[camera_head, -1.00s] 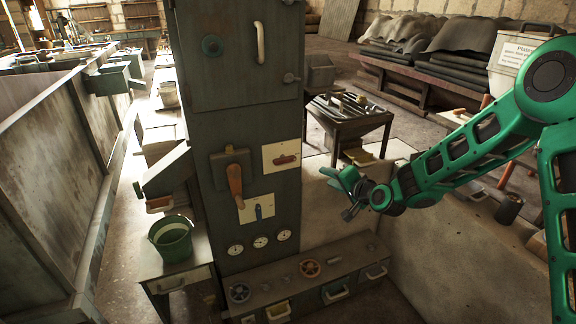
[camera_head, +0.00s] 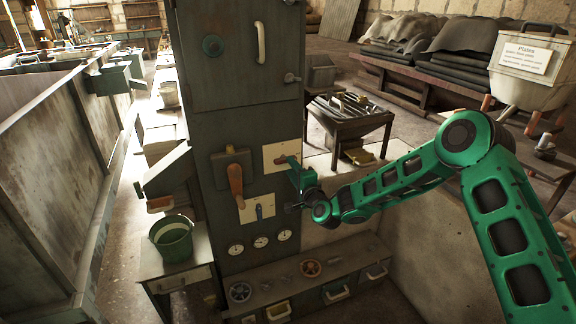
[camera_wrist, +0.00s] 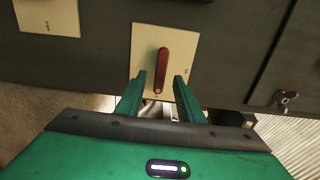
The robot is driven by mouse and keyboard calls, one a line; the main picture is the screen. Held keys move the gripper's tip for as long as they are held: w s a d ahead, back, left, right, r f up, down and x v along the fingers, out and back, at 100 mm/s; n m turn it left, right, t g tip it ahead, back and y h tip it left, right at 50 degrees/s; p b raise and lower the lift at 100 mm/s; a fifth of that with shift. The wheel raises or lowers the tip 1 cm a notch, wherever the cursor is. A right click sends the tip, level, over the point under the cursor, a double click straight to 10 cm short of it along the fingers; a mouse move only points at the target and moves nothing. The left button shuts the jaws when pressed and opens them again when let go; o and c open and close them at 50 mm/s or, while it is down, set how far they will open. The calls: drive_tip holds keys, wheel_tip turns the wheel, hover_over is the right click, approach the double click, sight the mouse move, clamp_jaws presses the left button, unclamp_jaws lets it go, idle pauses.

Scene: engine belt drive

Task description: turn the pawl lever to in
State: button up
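A red lever (camera_wrist: 162,65) on a cream plate (camera_wrist: 178,38) is in the middle of the wrist view, pointing along the gap between my fingers. In the head view the same plate (camera_head: 270,151) is on the dark cabinet, and my gripper partly covers the lever. My gripper (camera_wrist: 161,80) is open, with one green finger on each side of the lever's near end. I cannot tell whether either finger touches it. In the head view my gripper (camera_head: 291,165) is just in front of the plate. The plate's small marks are too small to read.
A blue lever (camera_head: 258,212) on another cream plate is below left, beside a large orange-handled lever (camera_head: 236,182). A cabinet latch (camera_wrist: 287,98) shows right in the wrist view.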

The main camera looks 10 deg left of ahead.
drive_tip(key=shift+x, duration=2.2)
clamp_jaws()
